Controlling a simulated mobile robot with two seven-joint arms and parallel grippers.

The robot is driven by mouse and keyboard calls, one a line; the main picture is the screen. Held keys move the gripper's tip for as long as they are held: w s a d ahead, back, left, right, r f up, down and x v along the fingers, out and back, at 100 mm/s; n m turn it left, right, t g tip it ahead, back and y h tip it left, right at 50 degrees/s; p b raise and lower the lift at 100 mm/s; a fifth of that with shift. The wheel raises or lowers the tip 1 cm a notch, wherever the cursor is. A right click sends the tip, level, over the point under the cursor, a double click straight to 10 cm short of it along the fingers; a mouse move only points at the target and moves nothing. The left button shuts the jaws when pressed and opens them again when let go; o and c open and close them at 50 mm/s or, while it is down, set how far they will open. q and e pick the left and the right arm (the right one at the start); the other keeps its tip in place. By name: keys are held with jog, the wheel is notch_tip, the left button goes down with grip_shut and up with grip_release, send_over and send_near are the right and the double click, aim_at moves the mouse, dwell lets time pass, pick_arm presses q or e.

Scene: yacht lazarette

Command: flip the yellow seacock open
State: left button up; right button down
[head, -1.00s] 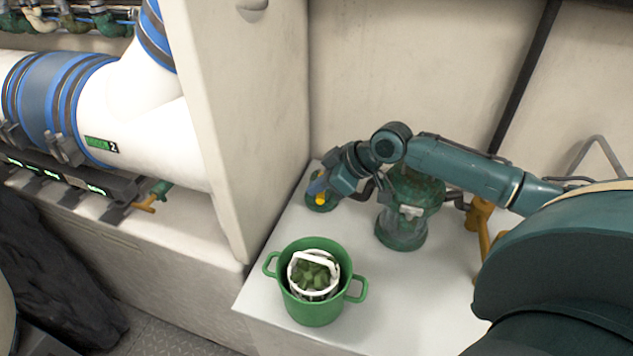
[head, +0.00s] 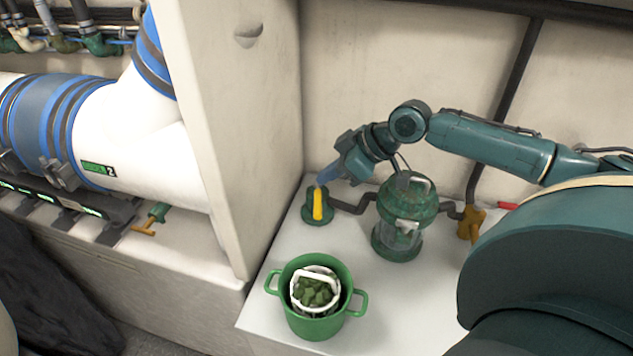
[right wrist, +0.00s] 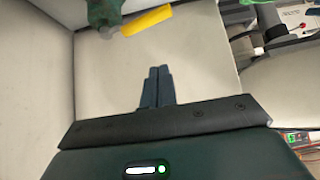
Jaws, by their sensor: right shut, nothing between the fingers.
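The yellow seacock lever (head: 318,204) sits on a green round valve body (head: 317,217) at the back left corner of the white bench. In the head view the lever points toward the near side. My right gripper (head: 322,180) is shut and empty, just above and behind the lever. In the right wrist view its two fingers (right wrist: 157,87) are together, and the yellow lever (right wrist: 147,20) lies beyond the tips with a gap between, beside the green body (right wrist: 103,12). My left gripper is not in view.
A green strainer (head: 404,215) stands right of the seacock, joined by a dark pipe. An orange valve (head: 470,224) and a red handle (head: 508,206) are further right. A green pot (head: 330,323) holding a white basket stands in front. A wall panel (head: 225,130) rises on the left.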

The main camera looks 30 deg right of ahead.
aim_at(318, 201)
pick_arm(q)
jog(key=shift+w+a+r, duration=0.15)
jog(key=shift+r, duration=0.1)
pick_arm(e)
jog(key=shift+r, duration=0.1)
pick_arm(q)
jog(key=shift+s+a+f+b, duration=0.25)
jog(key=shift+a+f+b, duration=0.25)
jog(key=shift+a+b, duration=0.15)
pick_arm(e)
jog(key=w+a+n+g+h, duration=0.1)
jog(key=w+g, duration=0.1)
jog(key=w+a+n+g+h, duration=0.1)
jog(key=w+a+n+g, duration=0.1)
jog(key=shift+r+h, duration=0.15)
jog(key=shift+h, duration=0.25)
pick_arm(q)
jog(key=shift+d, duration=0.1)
